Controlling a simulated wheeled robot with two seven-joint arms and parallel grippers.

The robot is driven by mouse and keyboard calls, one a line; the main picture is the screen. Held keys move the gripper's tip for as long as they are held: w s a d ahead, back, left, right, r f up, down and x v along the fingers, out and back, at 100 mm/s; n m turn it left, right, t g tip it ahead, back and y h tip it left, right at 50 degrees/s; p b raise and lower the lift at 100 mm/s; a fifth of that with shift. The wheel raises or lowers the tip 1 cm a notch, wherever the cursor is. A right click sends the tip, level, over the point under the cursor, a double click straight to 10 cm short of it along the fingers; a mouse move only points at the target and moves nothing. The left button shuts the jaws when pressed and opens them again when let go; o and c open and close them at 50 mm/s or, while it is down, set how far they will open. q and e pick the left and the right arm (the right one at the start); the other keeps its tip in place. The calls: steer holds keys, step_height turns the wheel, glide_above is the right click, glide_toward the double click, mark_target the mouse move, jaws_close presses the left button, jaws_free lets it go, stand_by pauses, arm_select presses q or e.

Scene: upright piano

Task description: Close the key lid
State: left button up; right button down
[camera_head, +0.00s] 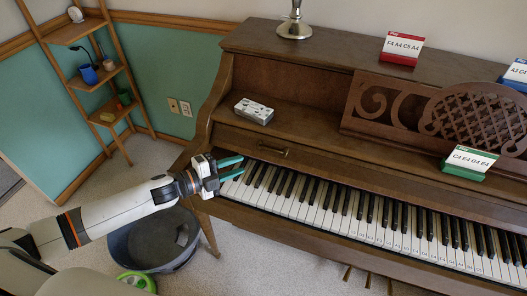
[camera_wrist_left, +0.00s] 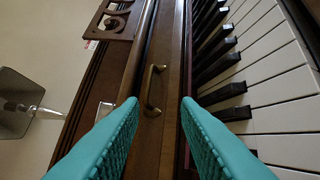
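The piano's key lid (camera_head: 320,163) is open, and the row of white and black keys (camera_head: 370,220) lies uncovered. The lid's front edge shows as a brown wooden strip with a brass handle (camera_head: 273,151) near its left end. My left gripper (camera_head: 238,168) is over the leftmost keys, left of the handle. Its two teal fingers are apart with nothing between them. In the left wrist view the handle (camera_wrist_left: 152,88) appears beyond and between the open fingers (camera_wrist_left: 160,110), not touched by them. My right gripper is in neither view.
A white-topped box (camera_head: 254,110) lies on the ledge above the lid. A dark bin (camera_head: 150,245) stands below my left arm.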

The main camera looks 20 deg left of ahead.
mark_target(270, 150)
arm_select(q)
steer(key=w+d+m, duration=0.1)
steer(key=w+d, duration=0.1)
steer(key=w+d+m+g+h, duration=0.1)
steer(key=w+d, duration=0.1)
steer(key=w, duration=0.1)
steer(key=w+d+m+p, duration=0.1)
steer(key=w+d, duration=0.1)
steer(key=shift+w+r+h, duration=0.15)
steer(key=shift+w+h, duration=0.25)
jaws_close()
stand_by(0.3)
